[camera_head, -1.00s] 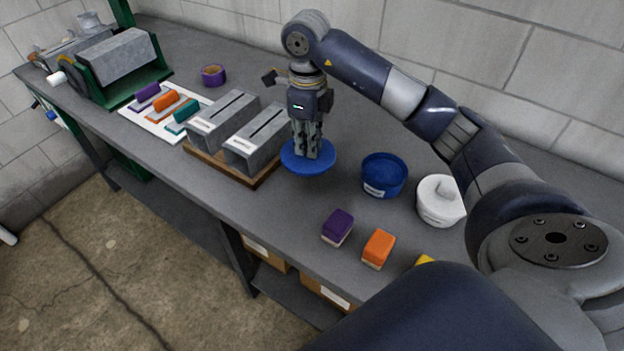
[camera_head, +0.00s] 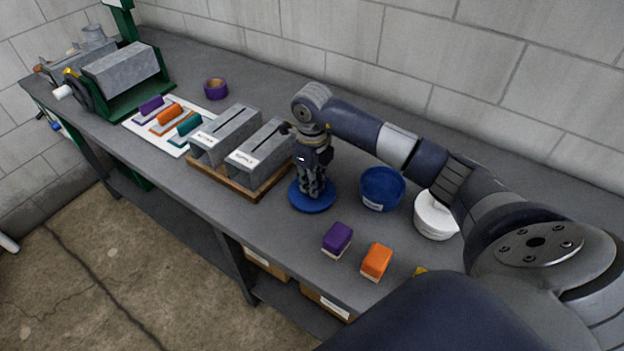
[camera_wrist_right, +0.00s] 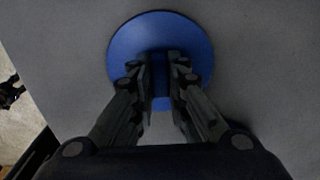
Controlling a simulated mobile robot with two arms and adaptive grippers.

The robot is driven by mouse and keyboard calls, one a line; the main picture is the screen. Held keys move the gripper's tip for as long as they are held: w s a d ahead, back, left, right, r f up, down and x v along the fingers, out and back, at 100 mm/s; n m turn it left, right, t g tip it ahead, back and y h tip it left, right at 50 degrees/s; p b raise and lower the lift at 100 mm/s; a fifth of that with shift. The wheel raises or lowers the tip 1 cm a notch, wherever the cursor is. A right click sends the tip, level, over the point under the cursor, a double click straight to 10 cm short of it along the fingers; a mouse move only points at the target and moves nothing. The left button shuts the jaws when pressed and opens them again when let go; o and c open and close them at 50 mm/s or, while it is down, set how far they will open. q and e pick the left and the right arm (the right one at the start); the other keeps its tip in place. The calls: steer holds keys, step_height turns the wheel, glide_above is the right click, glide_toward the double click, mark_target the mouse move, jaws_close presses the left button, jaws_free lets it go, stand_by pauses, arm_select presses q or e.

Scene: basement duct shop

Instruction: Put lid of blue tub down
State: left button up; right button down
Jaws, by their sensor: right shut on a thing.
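The round blue lid (camera_head: 312,203) is at the bench top, just left of the open blue tub (camera_head: 382,189). My right gripper (camera_head: 314,192) points down and is shut on the lid's raised middle grip. In the right wrist view the lid (camera_wrist_right: 150,26) lies flat beyond the fingers (camera_wrist_right: 164,82), which hide part of its middle. The lid looks at or very close to the bench surface; I cannot tell whether it touches. The tub has a white label on its front. My left gripper is not in view.
A wooden base (camera_head: 236,187) with two grey metal boxes stands left of the lid. A purple block (camera_head: 337,238) and an orange block (camera_head: 376,261) lie in front. A white lidded tub (camera_head: 436,216) stands right of the blue one. The bench front edge is near.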

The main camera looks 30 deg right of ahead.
steer(key=shift+f, duration=0.1)
steer(key=shift+f+b, duration=0.15)
steer(key=shift+b, duration=0.15)
steer(key=c, duration=1.6)
jaws_free()
steer(key=shift+o, duration=0.2)
steer(key=shift+r+p, duration=0.3)
steer(key=shift+w+r, duration=0.1)
steer(key=shift+r, duration=0.15)
step_height(320, 180, up, 12)
steer(key=b, duration=0.3)
steer(key=shift+f, duration=0.25)
